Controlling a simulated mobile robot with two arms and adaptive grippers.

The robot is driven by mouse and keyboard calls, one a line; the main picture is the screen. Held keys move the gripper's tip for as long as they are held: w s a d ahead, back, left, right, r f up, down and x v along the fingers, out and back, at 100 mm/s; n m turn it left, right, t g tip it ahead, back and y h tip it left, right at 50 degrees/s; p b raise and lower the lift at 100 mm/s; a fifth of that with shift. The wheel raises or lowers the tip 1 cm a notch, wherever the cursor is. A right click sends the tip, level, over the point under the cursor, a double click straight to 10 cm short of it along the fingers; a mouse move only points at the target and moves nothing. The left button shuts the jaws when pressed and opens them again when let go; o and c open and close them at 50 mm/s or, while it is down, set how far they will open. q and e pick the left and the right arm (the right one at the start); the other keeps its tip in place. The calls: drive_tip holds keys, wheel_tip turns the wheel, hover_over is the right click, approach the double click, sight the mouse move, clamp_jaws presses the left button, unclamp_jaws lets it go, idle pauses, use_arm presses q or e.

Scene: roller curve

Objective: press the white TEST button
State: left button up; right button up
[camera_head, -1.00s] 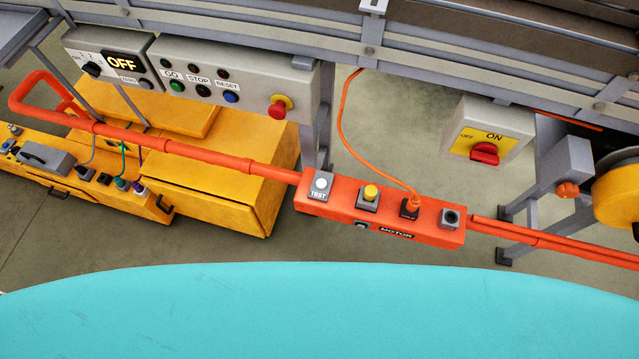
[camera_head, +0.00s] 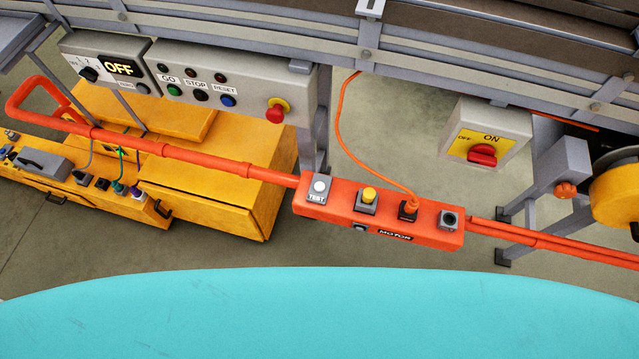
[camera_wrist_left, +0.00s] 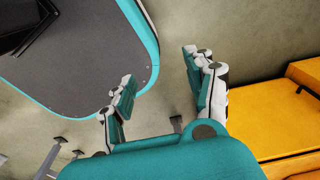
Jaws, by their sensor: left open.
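The white TEST button (camera_head: 319,187) sits on a grey block at the left end of the orange MOTOR box (camera_head: 400,226). The box hangs on an orange rail in front of the conveyor. Neither gripper shows in the head view. My left gripper (camera_wrist_left: 160,85) shows in the left wrist view, with its two fingers apart and nothing between them. The TEST button does not show in the left wrist view, so I cannot tell the distance between them. My right gripper is in no view.
A yellow button (camera_head: 369,194), a plug with an orange cable (camera_head: 345,120) and a dark socket (camera_head: 449,217) share the box. Behind are a GO/STOP/RESET panel (camera_head: 245,85) and a red ON/OFF switch (camera_head: 482,155). Yellow cabinets (camera_head: 215,195) stand left. My turquoise body fills the front.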

use_arm(q)
clamp_jaws()
drive_tip(key=shift+a, duration=0.1)
idle(1.2)
